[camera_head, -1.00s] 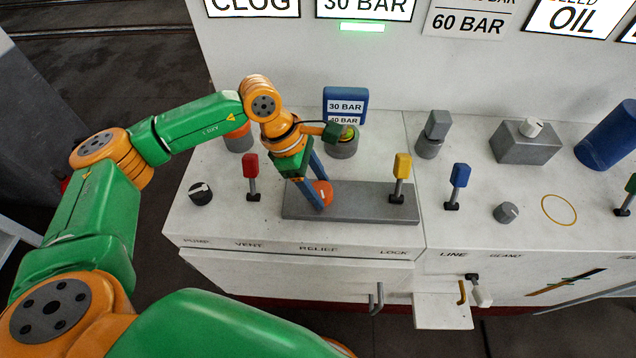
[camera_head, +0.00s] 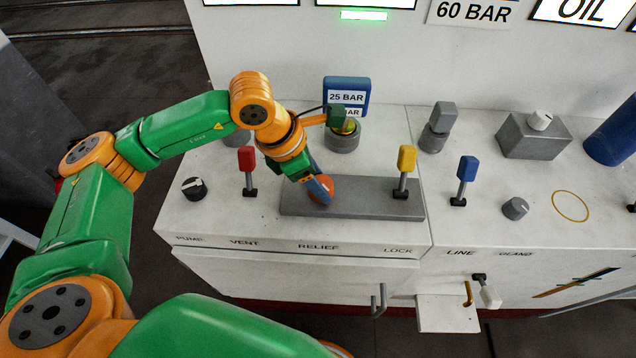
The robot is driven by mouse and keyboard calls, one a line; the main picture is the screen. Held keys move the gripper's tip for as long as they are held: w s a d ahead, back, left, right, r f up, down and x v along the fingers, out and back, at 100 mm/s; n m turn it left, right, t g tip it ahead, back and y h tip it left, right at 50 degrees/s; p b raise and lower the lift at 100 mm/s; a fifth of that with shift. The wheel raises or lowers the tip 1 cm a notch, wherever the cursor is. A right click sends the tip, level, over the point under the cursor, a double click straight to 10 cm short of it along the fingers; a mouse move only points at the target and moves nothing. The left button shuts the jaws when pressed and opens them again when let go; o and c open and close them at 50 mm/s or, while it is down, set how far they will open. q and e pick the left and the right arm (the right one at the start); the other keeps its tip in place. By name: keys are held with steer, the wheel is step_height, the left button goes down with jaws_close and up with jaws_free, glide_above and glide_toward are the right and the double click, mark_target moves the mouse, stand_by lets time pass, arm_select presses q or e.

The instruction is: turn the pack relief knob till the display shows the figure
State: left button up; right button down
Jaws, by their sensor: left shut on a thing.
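The relief knob (camera_head: 321,190) is a round orange-red knob on a long grey plate (camera_head: 365,205), above the label RELIEF. My left gripper (camera_head: 323,190) comes down over it from the upper left and is shut on it; its blue fingers hide part of the knob. Behind it, a small blue-framed display (camera_head: 346,93) reads 25 BAR on its upper line. The number on its lower line is hidden by a green part of my arm, leaving only BAR readable. My right gripper is not in view.
A red lever (camera_head: 247,160) and a dark knob (camera_head: 194,187) stand left of the plate. A yellow lever (camera_head: 406,160) rises at its right end, with a blue lever (camera_head: 466,168) beyond. Wall signs are cut off at the top; one reads 60 BAR (camera_head: 474,14).

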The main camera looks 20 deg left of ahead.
arm_select(q)
steer(key=shift+s+f+n+t+y+b, duration=0.1)
steer(key=shift+n+t+y+b, duration=0.25)
steer(key=shift+n+b, duration=0.75)
steer(key=shift+n, duration=0.3)
steer(key=o, duration=1.4)
steer(key=shift+c, duration=0.2)
steer(key=v, duration=0.7)
